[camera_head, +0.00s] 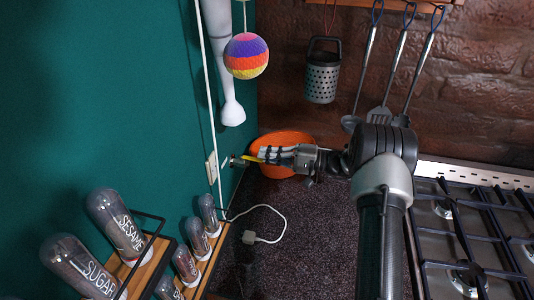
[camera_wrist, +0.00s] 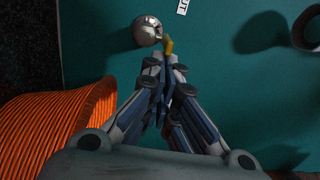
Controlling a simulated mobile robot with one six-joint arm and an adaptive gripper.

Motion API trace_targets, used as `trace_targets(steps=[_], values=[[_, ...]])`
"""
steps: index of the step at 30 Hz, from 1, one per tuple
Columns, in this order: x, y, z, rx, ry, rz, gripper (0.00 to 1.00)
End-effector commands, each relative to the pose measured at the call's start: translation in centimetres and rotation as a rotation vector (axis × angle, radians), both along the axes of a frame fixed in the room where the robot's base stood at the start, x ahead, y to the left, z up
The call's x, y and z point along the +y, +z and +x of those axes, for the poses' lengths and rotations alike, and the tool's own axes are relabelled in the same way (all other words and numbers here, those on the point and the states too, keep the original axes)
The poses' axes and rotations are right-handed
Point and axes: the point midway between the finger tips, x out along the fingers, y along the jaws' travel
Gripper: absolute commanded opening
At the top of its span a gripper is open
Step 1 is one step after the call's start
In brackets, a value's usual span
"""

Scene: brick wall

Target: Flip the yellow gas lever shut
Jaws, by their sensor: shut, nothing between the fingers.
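The yellow gas lever (camera_wrist: 168,46) is a short bent piece beside a round shiny metal valve (camera_wrist: 147,31) on the green wall. In the head view the lever (camera_head: 252,159) is a small yellow strip sticking out from the metal fitting (camera_head: 237,161). My gripper (camera_wrist: 160,68) is shut and empty. Its fingertips are right at the lever's free end and hide part of it; I cannot tell whether they touch. In the head view my gripper (camera_head: 268,155) reaches left toward the wall.
An orange bowl (camera_head: 285,137) stands on the dark counter close behind my gripper. A white label (camera_wrist: 183,6) is on the wall near the valve. A white cable (camera_head: 268,208) and a spice rack (camera_head: 150,252) are nearby. The gas hob (camera_head: 470,235) is at right.

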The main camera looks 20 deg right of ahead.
Motion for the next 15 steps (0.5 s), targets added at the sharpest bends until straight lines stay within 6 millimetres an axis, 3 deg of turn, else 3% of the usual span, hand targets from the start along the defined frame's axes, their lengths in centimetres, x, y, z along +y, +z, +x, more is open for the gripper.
trace_targets(steps=[4,15], values=[[0.2,0.1,-0.6,0.004,-0.08,0.002,0.0],[1.3,-0.1,-2.8,0.0,-0.075,0.0,0.0]])
